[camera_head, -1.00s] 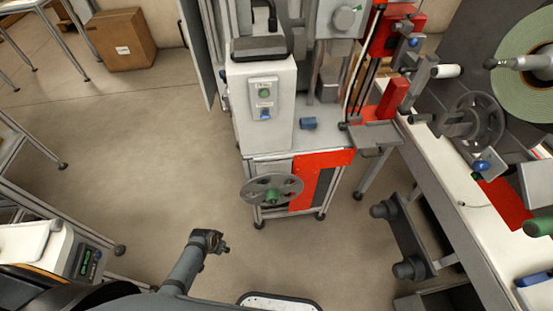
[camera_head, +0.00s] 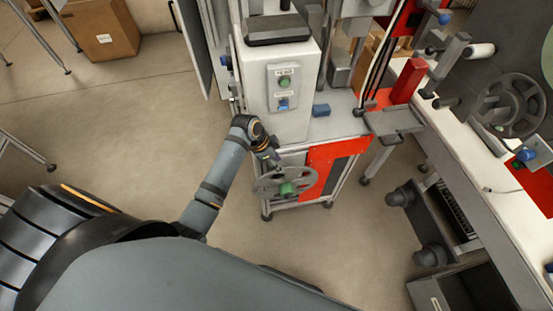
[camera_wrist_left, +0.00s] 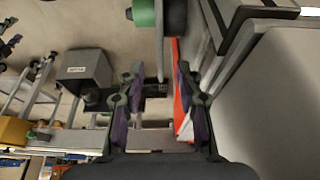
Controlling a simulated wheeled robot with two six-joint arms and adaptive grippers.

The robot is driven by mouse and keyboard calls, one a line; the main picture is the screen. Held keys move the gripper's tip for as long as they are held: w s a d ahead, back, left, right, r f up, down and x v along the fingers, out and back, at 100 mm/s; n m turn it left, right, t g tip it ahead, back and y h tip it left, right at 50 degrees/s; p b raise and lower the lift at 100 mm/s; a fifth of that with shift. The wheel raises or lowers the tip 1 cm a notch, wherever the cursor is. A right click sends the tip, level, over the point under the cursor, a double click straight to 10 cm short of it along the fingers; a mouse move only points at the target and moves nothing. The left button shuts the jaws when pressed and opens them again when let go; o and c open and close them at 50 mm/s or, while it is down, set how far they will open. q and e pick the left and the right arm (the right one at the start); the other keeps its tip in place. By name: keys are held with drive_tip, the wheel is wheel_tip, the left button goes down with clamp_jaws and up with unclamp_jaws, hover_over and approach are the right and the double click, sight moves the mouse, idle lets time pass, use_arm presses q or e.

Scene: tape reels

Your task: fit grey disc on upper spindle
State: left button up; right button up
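A grey disc (camera_head: 285,182) with cut-outs and a green hub (camera_head: 288,189) is on the front of the machine cart. A second grey spoked disc (camera_head: 511,104) is on the dark panel at the right. I cannot tell which one the task means, nor pick out the upper spindle. My left gripper (camera_head: 272,162) is at the upper left of the cart's disc, overlapping its rim in view; contact cannot be told. My right gripper is out of view.
The cart's white housing (camera_head: 285,95) with a button box (camera_head: 284,88) rises close behind my left gripper. A white bench (camera_head: 460,150) runs along the right, with a grey bin (camera_head: 455,290) below. A cardboard box (camera_head: 100,30) stands far left.

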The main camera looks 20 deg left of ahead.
use_arm(q)
hover_over(285, 183)
drive_tip(key=f, duration=0.5)
drive_tip(key=f+b, duration=0.1)
drive_tip(key=f, duration=0.2)
drive_tip(key=shift+w+f, duration=0.2)
drive_tip(key=shift+w, duration=0.15)
clamp_jaws()
